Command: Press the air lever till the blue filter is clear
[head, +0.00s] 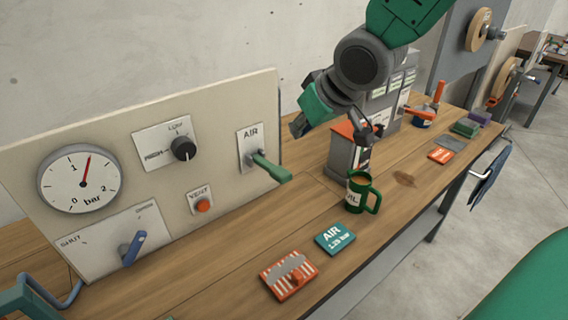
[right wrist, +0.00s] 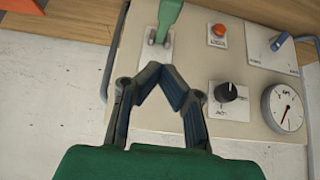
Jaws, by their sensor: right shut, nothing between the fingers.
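The green air lever (head: 270,167) sticks out of the plate marked AIR at the panel's right end; it also shows at the top of the right wrist view (right wrist: 166,20). My right gripper (head: 298,127) is above and to the right of the lever. In the right wrist view its fingertips (right wrist: 162,75) meet, empty, just below the lever's plate; a gap shows between them and the handle. The pressure gauge (head: 80,180) has its red needle a little past 1. I cannot make out a blue filter for certain. My left gripper is not in view.
The panel (head: 225,130) also carries a black knob (head: 184,149), a red vent button (head: 203,205) and a blue handle (head: 133,248).

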